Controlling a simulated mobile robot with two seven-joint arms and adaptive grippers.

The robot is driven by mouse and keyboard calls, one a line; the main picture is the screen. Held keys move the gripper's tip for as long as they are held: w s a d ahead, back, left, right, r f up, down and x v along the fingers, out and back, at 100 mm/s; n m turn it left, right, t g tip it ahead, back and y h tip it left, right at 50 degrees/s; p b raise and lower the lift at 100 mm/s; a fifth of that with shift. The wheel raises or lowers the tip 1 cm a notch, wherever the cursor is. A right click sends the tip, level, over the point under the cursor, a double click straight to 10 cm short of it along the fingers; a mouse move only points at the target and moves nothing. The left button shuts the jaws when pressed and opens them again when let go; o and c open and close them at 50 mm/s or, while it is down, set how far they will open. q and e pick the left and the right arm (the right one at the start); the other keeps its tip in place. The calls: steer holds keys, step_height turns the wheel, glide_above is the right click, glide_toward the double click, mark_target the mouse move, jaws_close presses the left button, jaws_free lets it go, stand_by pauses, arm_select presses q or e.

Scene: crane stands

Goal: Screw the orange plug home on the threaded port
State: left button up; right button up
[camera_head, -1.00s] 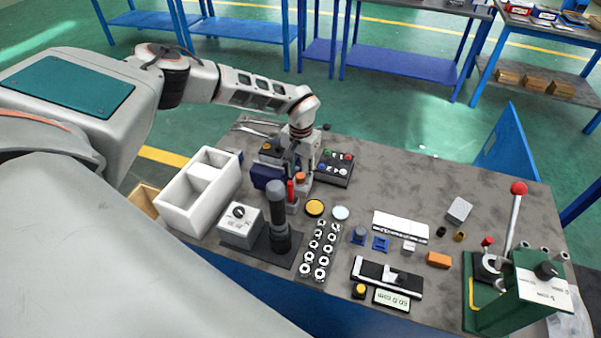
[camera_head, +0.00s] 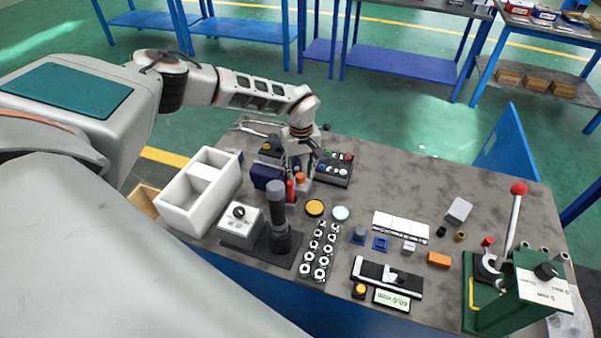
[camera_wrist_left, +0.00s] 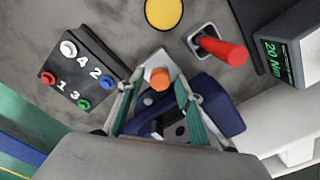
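The orange plug (camera_head: 300,177) stands on top of a small light grey block near the back left of the bench. In the left wrist view the plug (camera_wrist_left: 160,78) shows between the fingertips of my left gripper. My left gripper (camera_head: 302,167) points down just over the plug; its fingers are spread, with a visible gap on each side of the plug in the left wrist view (camera_wrist_left: 159,80). The threads of the port under the plug are hidden. My right gripper is in neither view.
A red-handled tool (camera_wrist_left: 222,48) stands close beside the plug, and a dark blue block (camera_wrist_left: 215,105) lies on its other side. A button box (camera_head: 335,168) is to the right. A white bin (camera_head: 195,205) stands left. The bench's back right is clear.

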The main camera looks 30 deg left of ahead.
arm_select(q)
steer(key=n, duration=0.7)
steer(key=shift+n, duration=0.3)
steer(key=n, duration=0.4)
steer(key=shift+n, duration=0.4)
steer(key=n, duration=0.3)
jaws_close()
steer(key=shift+m, duration=1.1)
steer(key=shift+o, duration=0.9)
jaws_free()
